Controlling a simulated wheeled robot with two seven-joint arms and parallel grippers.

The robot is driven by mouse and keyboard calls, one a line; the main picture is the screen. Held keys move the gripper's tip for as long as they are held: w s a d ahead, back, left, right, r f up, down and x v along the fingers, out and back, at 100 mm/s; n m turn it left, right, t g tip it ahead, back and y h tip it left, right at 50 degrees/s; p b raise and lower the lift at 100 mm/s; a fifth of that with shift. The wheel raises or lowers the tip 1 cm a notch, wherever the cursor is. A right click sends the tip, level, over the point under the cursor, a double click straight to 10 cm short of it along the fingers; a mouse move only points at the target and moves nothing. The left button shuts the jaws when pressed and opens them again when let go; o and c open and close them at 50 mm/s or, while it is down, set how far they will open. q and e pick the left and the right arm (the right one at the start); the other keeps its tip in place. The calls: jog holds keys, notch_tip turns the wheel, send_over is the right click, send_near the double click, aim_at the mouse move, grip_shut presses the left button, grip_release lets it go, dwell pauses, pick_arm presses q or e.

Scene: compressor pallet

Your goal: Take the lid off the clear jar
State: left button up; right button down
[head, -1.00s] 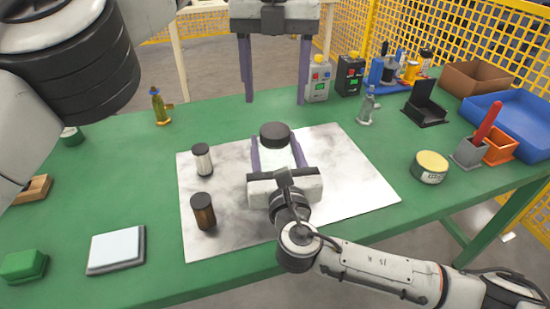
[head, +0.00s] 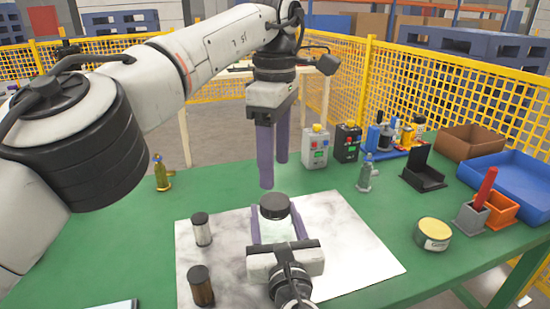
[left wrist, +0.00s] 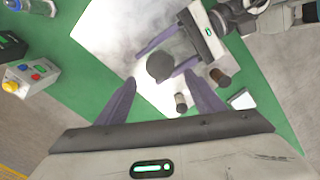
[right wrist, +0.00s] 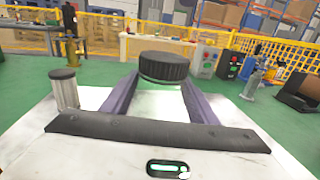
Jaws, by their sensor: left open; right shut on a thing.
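The clear jar (head: 272,231) stands on the white marbled sheet with its black ribbed lid (head: 275,206) on top. My right gripper (head: 277,224) is shut on the jar's body from the near side, below the lid. In the right wrist view the lid (right wrist: 164,67) shows above and between the purple fingers, and the jar body is hard to make out. My left gripper (head: 273,174) is open and empty, pointing down above the lid. In the left wrist view the lid (left wrist: 160,66) lies between the open fingers, apart from them.
A jar with pale contents (head: 202,231) and a jar with brown contents (head: 201,287) stand left of the clear jar. A round yellow-topped tin (head: 433,234) is at right. Grey and orange holders, a blue tray (head: 507,182) and control boxes stand farther back.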

aim_at(275, 201)
pick_arm(q)
jog(key=m, duration=1)
jog(key=shift+m, duration=0.4)
jog(key=m, duration=0.4)
jog(key=shift+f, duration=4)
